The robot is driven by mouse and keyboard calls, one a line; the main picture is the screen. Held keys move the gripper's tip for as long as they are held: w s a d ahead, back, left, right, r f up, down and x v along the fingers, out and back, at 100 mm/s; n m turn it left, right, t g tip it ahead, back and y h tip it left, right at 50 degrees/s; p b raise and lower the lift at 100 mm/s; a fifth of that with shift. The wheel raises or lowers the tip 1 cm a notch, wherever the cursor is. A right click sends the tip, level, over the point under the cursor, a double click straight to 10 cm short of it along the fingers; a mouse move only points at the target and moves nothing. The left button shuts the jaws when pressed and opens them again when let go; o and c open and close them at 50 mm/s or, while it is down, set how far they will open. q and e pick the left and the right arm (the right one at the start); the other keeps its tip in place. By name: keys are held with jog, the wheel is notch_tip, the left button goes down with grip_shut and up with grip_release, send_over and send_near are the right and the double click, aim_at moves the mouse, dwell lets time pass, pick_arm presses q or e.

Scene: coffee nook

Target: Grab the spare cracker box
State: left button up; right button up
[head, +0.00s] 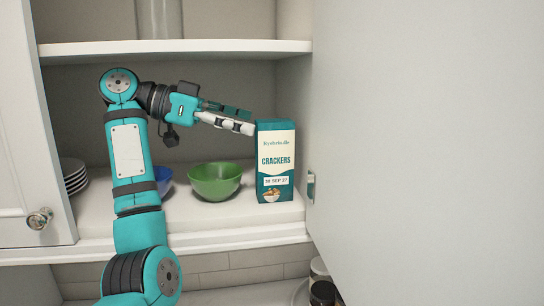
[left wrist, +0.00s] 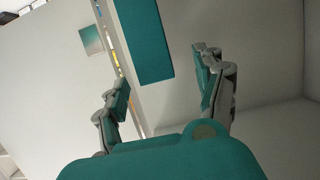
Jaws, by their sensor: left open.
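The cracker box (head: 275,165) stands upright on the lower shelf at its right end, teal and cream with "CRACKERS" and a date label on its front. My left gripper (head: 251,121) reaches in from the left, with its fingertips beside the box's upper left edge. In the left wrist view my open left gripper (left wrist: 160,68) has nothing clamped in it. A plain teal face of the cracker box (left wrist: 143,42) shows ahead, between the directions of the two fingers. I cannot tell whether a finger touches it. My right gripper is not in view.
A green bowl (head: 215,181) stands left of the box, with a blue bowl (head: 165,180) partly behind my arm. Stacked plates (head: 74,175) are at far left. The upper shelf (head: 230,46) runs above my gripper. An open cabinet door (head: 430,150) fills the right.

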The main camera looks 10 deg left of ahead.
aim_at(256, 122)
pick_arm(q)
jog(key=d+p, duration=0.2)
jog(key=d, duration=0.1)
jog(key=shift+s+d+r, duration=0.1)
jog(key=shift+r, duration=0.05)
jog(key=w+d+p, duration=0.1)
jog(key=w+d+f+p, duration=0.1)
jog(key=shift+d+f+p, duration=0.2)
jog(key=shift+d+p, duration=0.05)
jog(key=shift+p, duration=0.05)
jog(key=shift+w+d+f, duration=0.15)
jog(key=shift+d+f, duration=0.1)
jog(key=shift+d, duration=0.05)
jog(key=shift+s, duration=0.2)
jog(key=shift+c, duration=1.1)
jog(key=shift+w, duration=0.1)
jog(key=c, duration=0.7)
grip_shut()
